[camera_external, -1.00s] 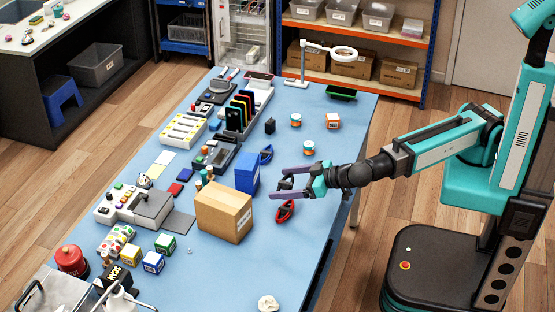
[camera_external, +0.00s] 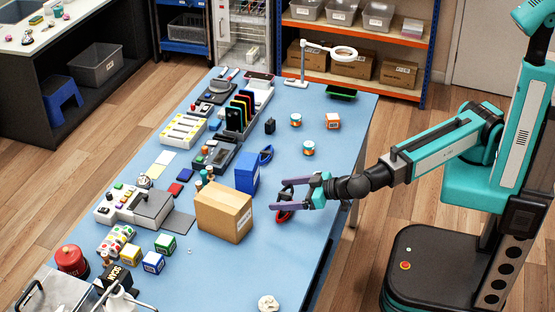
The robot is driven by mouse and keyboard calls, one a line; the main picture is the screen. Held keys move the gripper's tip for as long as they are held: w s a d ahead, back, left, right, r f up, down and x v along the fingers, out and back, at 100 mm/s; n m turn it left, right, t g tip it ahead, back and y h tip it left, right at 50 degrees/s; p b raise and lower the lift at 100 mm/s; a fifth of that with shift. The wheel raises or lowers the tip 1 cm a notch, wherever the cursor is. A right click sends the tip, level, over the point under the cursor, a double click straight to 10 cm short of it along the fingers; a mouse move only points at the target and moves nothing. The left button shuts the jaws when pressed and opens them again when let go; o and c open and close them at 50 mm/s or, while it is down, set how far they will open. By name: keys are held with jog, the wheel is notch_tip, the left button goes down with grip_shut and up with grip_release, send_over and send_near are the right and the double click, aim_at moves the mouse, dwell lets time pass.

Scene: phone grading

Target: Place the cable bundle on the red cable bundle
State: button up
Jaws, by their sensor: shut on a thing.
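My gripper (camera_external: 282,194) is over the table right of the cardboard box, its two purple fingers pointing left. It is shut on a small dark cable bundle (camera_external: 287,192), which shows only partly between the fingers. The red cable bundle (camera_external: 284,216) lies on the blue table just below the gripper, partly hidden by the near finger. From this angle I cannot tell whether the held bundle touches the red one. A blue cable bundle (camera_external: 266,155) lies farther back, next to the blue box.
The cardboard box (camera_external: 223,213) and blue box (camera_external: 247,173) stand close to the left of my gripper. The blue table (camera_external: 262,255) is mostly clear toward the front.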

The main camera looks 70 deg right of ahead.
jog(key=shift+f, duration=1.75)
jog(key=shift+f, duration=0.2)
jog(key=o, duration=0.9)
jog(key=shift+r+p, duration=0.25)
jog(key=shift+p, duration=0.05)
jog(key=shift+s, duration=0.3)
jog(key=v, duration=0.6)
jog(key=shift+w+r+p, duration=0.1)
jog(key=shift+r+p, duration=0.15)
jog(key=shift+p, duration=1)
